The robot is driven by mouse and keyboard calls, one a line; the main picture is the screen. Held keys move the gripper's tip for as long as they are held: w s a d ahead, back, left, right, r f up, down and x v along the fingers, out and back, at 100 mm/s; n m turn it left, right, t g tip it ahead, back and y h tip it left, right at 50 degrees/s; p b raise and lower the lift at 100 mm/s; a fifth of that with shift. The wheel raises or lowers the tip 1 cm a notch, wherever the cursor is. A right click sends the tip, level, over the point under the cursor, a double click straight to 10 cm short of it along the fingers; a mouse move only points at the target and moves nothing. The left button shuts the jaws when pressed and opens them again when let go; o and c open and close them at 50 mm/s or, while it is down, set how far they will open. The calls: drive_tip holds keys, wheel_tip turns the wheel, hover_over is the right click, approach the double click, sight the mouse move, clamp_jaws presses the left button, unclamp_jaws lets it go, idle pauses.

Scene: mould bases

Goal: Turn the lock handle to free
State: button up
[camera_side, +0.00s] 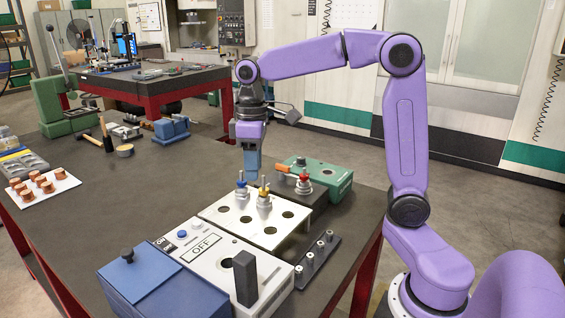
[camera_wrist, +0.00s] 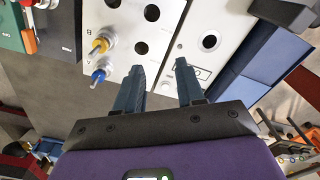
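No part is labelled as a lock. A black upright lever (camera_side: 245,280) stands on the white box marked OFF (camera_side: 203,262). My gripper (camera_side: 251,170) points down behind the white plate, apart from both handles. In the wrist view its two fingers (camera_wrist: 159,68) are spread with nothing between them.
A blue box (camera_side: 160,285) adjoins the white box. A dark rail with pins (camera_side: 318,260) lies in front.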

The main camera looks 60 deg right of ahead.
drive_tip(key=w+d+r+m, duration=0.3)
drive_tip(key=w+d, duration=0.6)
drive_tip(key=d, duration=0.3)
drive_tip(key=r+m, duration=0.2)
drive_tip(key=m, duration=0.1)
hover_over(283, 172)
drive_tip(key=f, duration=1.7)
drive_tip(key=shift+w+d+f, duration=0.3)
drive_tip(key=shift+f, duration=0.1)
clamp_jaws()
